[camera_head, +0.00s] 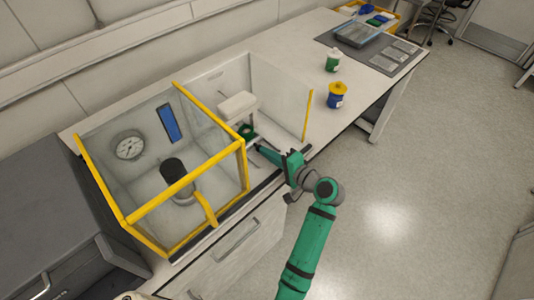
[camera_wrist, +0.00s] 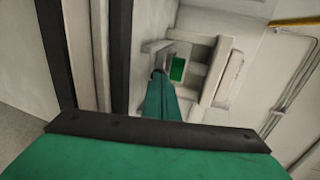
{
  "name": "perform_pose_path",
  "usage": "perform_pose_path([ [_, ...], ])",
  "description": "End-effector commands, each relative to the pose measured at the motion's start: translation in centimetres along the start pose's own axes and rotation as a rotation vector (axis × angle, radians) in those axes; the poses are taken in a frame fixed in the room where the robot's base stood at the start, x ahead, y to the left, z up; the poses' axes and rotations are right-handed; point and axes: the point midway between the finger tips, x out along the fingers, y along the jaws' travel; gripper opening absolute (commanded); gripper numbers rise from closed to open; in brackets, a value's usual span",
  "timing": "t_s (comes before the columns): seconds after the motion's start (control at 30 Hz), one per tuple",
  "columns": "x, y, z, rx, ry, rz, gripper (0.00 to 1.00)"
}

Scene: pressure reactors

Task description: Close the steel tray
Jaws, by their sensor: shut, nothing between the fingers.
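My gripper (camera_head: 260,148) reaches into the open right bay of the yellow-framed enclosure, with its fingers shut and empty. In the wrist view my fingertips (camera_wrist: 159,74) are at a small pale, tray-like part (camera_wrist: 152,48) holding a green piece (camera_wrist: 177,69). This may be the steel tray; I cannot tell for sure, nor whether the fingers touch it. It sits at the white-grey unit (camera_wrist: 222,72), which in the head view is a pale block (camera_head: 238,104) above a dark green piece (camera_head: 245,131). My gripper partly hides this part.
The left bay, behind clear panels with yellow bars (camera_head: 185,182), holds a dark cylinder (camera_head: 174,172) and a gauge (camera_head: 128,145). Floor in front is clear.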

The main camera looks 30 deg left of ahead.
Motion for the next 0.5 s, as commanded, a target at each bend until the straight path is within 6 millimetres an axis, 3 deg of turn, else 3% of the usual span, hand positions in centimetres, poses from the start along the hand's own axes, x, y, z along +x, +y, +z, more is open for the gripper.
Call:
perform_pose_path([
  [0.17,-1.5,0.0,-0.1,0.000,0.000,-0.001,0.00],
  [0.5,-6.7,-0.2,0.0,-0.004,-0.011,0.000,0.00],
])
